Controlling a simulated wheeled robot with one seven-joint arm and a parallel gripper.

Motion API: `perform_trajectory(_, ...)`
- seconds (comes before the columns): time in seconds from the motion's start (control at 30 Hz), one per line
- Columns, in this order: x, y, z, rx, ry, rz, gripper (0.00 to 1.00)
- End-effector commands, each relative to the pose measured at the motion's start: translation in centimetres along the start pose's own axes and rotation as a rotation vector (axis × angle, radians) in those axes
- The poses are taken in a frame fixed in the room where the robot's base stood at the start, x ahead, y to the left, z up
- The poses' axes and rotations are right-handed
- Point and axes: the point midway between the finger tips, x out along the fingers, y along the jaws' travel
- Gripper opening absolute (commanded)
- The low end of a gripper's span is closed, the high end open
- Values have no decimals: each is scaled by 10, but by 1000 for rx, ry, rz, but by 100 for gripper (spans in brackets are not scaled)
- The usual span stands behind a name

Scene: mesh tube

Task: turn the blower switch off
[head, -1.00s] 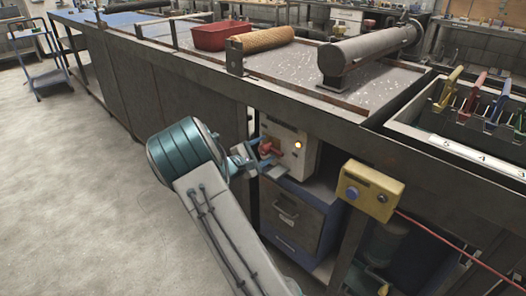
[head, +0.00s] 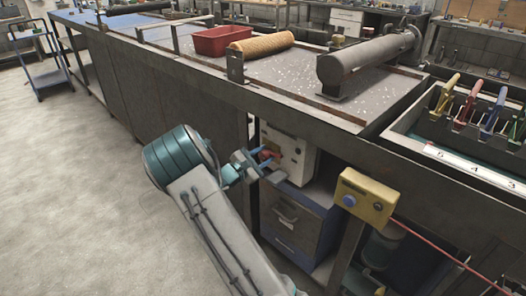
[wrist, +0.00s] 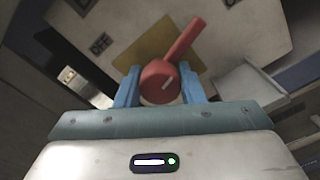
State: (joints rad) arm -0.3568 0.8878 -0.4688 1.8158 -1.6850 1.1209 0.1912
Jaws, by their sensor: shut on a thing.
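The blower switch is a red rotary knob with a lever handle (wrist: 184,42), seen close in the wrist view on a yellow plate (wrist: 135,52). A label reading OFF (wrist: 99,44) is left of the plate. The handle points up and to the right in that view. My gripper (wrist: 160,84) has its blue fingers on both sides of the round hub and is shut on it. In the head view my gripper (head: 267,160) is at the pale switch box (head: 292,157) under the bench, and the red knob is partly hidden by the fingers. The box's lamp looks dark.
A yellow box with a blue button (head: 367,196) is on the bench leg to the right. A blue-grey drawer cabinet (head: 291,220) stands below the switch box. The bench edge (head: 290,107) overhangs it. Open floor (head: 80,190) lies to the left.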

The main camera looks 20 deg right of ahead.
Motion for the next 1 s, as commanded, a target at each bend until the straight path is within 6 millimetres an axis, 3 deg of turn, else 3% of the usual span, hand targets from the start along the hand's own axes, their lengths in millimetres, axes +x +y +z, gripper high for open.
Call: perform_trajectory(1.0,0,0,2,-961,3,-2,13)
